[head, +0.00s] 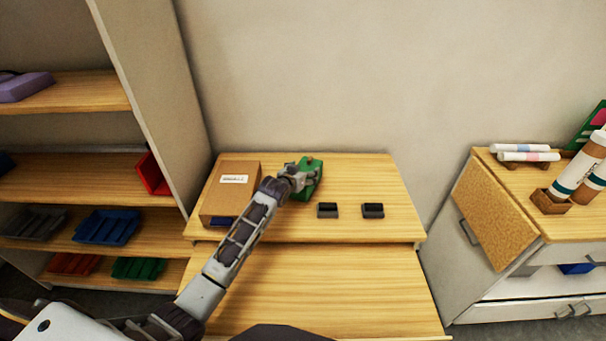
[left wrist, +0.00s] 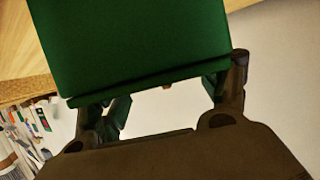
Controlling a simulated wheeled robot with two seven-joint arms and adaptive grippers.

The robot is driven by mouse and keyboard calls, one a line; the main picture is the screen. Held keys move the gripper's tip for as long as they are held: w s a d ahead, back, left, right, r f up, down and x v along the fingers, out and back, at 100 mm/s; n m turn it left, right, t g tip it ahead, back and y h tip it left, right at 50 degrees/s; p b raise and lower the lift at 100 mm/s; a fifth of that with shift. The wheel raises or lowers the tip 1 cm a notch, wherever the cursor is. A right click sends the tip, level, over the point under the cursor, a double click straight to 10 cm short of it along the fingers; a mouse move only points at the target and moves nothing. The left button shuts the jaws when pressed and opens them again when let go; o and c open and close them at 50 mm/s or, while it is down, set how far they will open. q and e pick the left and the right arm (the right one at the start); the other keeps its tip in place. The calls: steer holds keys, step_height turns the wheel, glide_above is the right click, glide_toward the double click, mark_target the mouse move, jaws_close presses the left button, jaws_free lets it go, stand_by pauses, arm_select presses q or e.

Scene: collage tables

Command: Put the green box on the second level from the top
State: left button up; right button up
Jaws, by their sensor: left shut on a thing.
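The green box (head: 311,185) is at the back of the wooden table, partly hidden behind my left gripper (head: 298,178) in the head view. My left gripper is shut on it. In the left wrist view the green box (left wrist: 135,45) fills the upper middle, between the two fingers. I cannot tell if the box touches the tabletop. The shelf unit at the left has several wooden levels. The highest level in view (head: 85,95) holds a purple thing, and the level below it (head: 95,187) holds a red bin. The unit's top is out of view. My right gripper is not in view.
A cardboard box (head: 218,205) stands on the table (head: 360,172) beside my left arm. Two small dark blocks (head: 327,210) (head: 372,210) lie to the right. Lower shelves hold blue (head: 108,227), grey, red and green bins. A cabinet (head: 480,230) stands at the right.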

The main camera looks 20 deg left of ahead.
arm_select(q)
steer(key=shift+f, duration=0.4)
steer(key=o, duration=1.4)
steer(key=shift+f, duration=0.1)
steer(key=shift+c, duration=0.2)
steer(key=v, duration=1.2)
steer(key=shift+o, duration=0.3)
